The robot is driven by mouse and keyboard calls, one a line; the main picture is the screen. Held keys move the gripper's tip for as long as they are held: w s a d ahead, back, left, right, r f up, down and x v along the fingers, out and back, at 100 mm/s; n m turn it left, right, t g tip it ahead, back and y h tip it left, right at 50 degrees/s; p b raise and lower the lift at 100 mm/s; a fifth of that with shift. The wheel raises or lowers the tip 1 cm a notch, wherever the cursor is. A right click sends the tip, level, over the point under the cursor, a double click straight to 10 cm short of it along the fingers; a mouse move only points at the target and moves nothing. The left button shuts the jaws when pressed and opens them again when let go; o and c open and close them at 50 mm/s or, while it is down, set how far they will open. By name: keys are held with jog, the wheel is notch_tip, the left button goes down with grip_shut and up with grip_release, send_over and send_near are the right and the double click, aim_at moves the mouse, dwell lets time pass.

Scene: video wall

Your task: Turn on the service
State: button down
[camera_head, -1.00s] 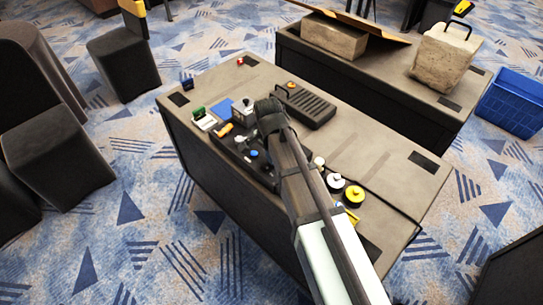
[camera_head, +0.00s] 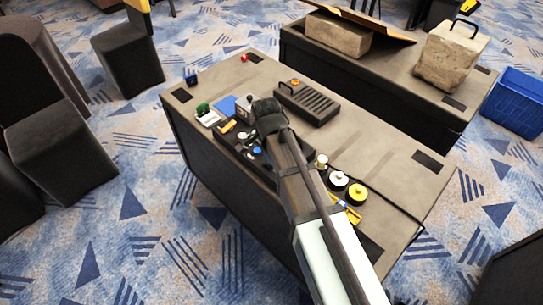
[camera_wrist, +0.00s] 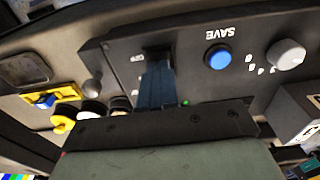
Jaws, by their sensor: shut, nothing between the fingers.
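A dark control panel (camera_wrist: 225,85) fills the upper wrist view, with its lettering upside down. It carries a blue button (camera_wrist: 218,57) beside the word SAVE, a grey knob (camera_wrist: 286,54) and a small green light (camera_wrist: 185,103). My gripper (camera_wrist: 157,68) is shut and empty, its tips at a dark switch-like part (camera_wrist: 157,51) left of the blue button. The fingers cover much of this part; I cannot tell its position or whether they touch it. In the head view the panel (camera_head: 235,146) sits on the desk, partly behind my arm.
Around the panel on the desk (camera_head: 375,150) lie a black slotted box (camera_head: 308,104), white and yellow round items (camera_head: 338,180) (camera_head: 357,193) and a blue card (camera_head: 222,106). The desk's right side is mostly clear.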

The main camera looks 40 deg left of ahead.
notch_tip(320, 180, up, 14)
jog(key=shift+s, duration=0.35)
jog(key=shift+t, duration=0.5)
dwell(0.4)
jog(key=shift+f, duration=0.1)
jog(key=f, duration=0.4)
jog(key=w+f, duration=0.1)
jog(key=f, duration=0.4)
jog(key=w+f, duration=0.1)
jog(key=f, duration=0.3)
jog(key=shift+w+f, duration=0.1)
jog(key=shift+f, duration=0.25)
